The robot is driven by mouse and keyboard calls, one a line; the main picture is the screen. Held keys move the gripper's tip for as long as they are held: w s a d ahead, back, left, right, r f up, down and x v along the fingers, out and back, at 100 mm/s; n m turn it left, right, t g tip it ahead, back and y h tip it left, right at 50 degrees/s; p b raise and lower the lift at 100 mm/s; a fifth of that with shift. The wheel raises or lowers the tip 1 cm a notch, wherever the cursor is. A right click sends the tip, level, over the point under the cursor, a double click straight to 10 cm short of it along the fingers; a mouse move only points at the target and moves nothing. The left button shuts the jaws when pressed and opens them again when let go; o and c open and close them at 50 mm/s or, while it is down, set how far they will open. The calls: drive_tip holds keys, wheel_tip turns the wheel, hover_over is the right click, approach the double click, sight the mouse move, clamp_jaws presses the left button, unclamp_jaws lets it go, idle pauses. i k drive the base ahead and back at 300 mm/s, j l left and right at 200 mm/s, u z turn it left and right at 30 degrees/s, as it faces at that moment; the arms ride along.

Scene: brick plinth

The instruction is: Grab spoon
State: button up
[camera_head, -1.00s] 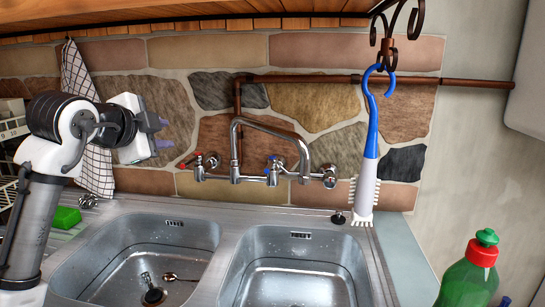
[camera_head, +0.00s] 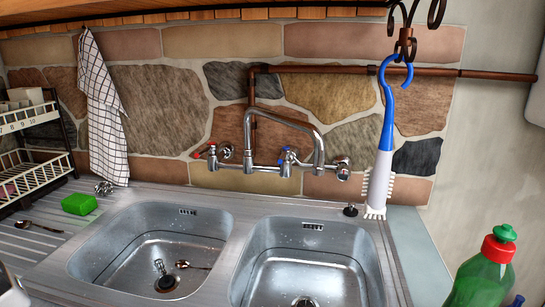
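One spoon (camera_head: 192,265) lies in the left sink basin (camera_head: 95,262), to the right of the drain plug. Another spoon (camera_head: 38,227) lies on the ribbed drainboard (camera_head: 20,248) at the left, in front of the green sponge. The task does not say which spoon is meant. My gripper's fingers are not in view. A pale and dark part, which looks like my arm, shows at the bottom left corner. I cannot tell where the gripper is relative to either spoon.
A green sponge (camera_head: 79,204) sits behind the drainboard spoon. A dish rack (camera_head: 35,165) stands at the far left. The tap (camera_head: 282,118) arches over the sink. A blue-and-white brush (camera_head: 381,180) hangs at the right. A green bottle (camera_head: 480,280) stands at front right.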

sight(24, 224)
drive_tip(key=u, duration=1.4)
